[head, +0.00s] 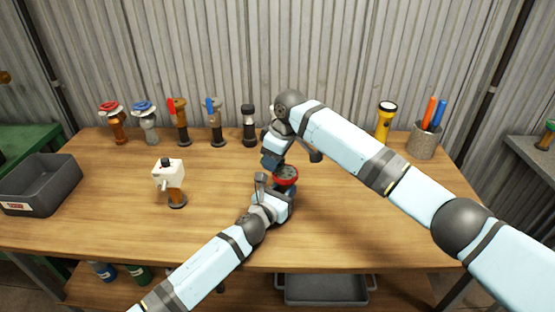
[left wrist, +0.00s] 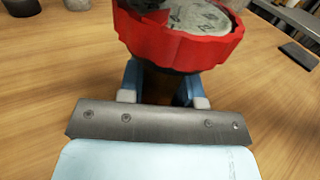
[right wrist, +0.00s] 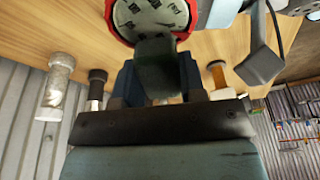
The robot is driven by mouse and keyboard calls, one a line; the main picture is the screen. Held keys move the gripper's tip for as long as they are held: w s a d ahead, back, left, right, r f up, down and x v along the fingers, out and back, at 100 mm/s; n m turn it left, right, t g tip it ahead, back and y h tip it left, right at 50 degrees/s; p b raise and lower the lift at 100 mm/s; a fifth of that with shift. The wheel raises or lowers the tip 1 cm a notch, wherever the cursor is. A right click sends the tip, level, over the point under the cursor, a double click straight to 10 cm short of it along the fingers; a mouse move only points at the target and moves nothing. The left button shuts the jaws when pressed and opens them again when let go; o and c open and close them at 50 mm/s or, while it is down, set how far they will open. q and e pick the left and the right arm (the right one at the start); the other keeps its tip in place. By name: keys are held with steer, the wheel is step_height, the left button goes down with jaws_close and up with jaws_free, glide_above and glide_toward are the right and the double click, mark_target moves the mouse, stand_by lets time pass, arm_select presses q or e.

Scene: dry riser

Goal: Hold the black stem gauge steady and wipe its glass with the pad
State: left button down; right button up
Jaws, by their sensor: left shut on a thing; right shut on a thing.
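The gauge (head: 287,176) has a red rim and a pale face with dark markings. It stands near the middle of the bench, face up in the head view. My left gripper (left wrist: 160,88) is shut on its dark stem, just below the red rim (left wrist: 185,45). My right gripper (right wrist: 158,82) is above the gauge and shut on a dark grey-green pad (right wrist: 157,66). In the right wrist view the pad overlaps the near edge of the gauge face (right wrist: 150,15). I cannot tell whether it touches the glass. My arms partly hide the gauge in the head view.
A white-topped item on a post (head: 170,178) stands left of the gauge. Several valves (head: 181,122) line the back, with a yellow torch (head: 386,122) and a pen pot (head: 423,144) at right. A grey bin (head: 55,185) sits at left. The right front of the bench is clear.

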steer(key=shift+s+d, duration=0.1)
steer(key=shift+d, duration=0.05)
steer(key=shift+s+d+r, duration=0.1)
steer(key=shift+s+d, duration=0.1)
steer(key=shift+d, duration=0.3)
steer(key=shift+s+d, duration=0.2)
steer(key=shift+d, duration=0.3)
steer(key=shift+w+a+f, duration=0.1)
steer(key=shift+w+a, duration=0.15)
steer(key=shift+a, duration=0.35)
steer(key=shift+w+a+f, duration=0.1)
steer(key=shift+w+a, duration=0.1)
steer(key=shift+a, duration=0.4)
steer(key=shift+s+d, duration=0.3)
steer(key=shift+d, duration=0.3)
steer(key=shift+s+d, duration=0.25)
steer(key=shift+d, duration=0.35)
steer(key=shift+r, duration=0.15)
steer(key=shift+r, duration=1.9)
steer(key=d, duration=0.8)
arm_select(q)
steer(key=c, duration=0.7)
jaws_free()
steer(key=shift+c, duration=0.2)
